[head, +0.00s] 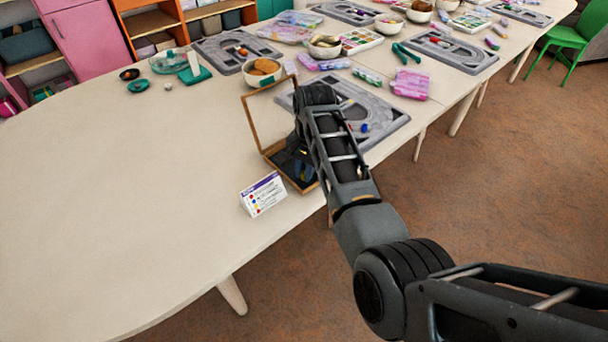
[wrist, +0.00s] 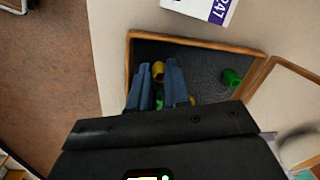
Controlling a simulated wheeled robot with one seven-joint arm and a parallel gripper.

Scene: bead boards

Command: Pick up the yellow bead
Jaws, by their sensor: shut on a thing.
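The yellow bead (wrist: 158,69) shows in the wrist view between the tips of my gripper's two blue fingers (wrist: 159,72). My gripper is shut on it, inside or just over the open wooden box (wrist: 190,40) with a dark lining. In the head view the box (head: 272,148) stands with its lid up, and my arm covers much of it. The bead cannot be made out there. Whether the bead touches the box floor, I cannot tell.
A green bead (wrist: 231,77) lies in the box at the right. Another yellow piece (wrist: 192,100) and a green piece show partly by the fingers. A printed card (head: 263,194) stands in front of the box. A grey bead board (head: 385,118) lies behind.

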